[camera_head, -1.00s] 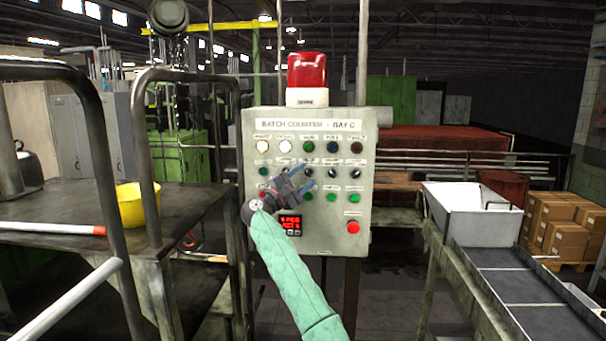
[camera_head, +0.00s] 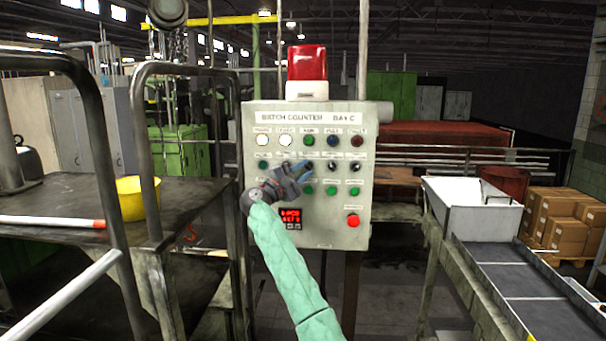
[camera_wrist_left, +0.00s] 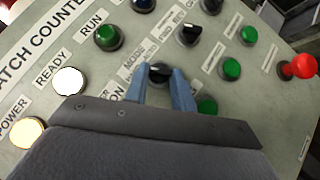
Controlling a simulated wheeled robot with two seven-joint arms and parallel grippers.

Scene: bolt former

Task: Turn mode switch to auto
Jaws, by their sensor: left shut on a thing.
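The grey control panel (camera_head: 255,220) is headed "BATCH COUNTER - BAY C" and carries lamps, knobs and buttons. My left gripper (camera_head: 307,168) is at the middle of the panel in the head view, covering part of its control rows. In the left wrist view its two blue fingers (camera_wrist_left: 160,78) are shut on a black mode switch knob (camera_wrist_left: 160,70). A partly covered "MODE" label (camera_wrist_left: 133,63) is beside the knob. The fingers hide the rest of the label, and I cannot read the knob's position. My right gripper is not in view.
Green buttons (camera_wrist_left: 230,69) and another black knob (camera_wrist_left: 189,35) sit close by. A red mushroom button (camera_head: 353,220) is at the panel's lower right. A metal table with a yellow bucket (camera_head: 138,198) stands left, a conveyor with a white bin (camera_head: 452,210) right.

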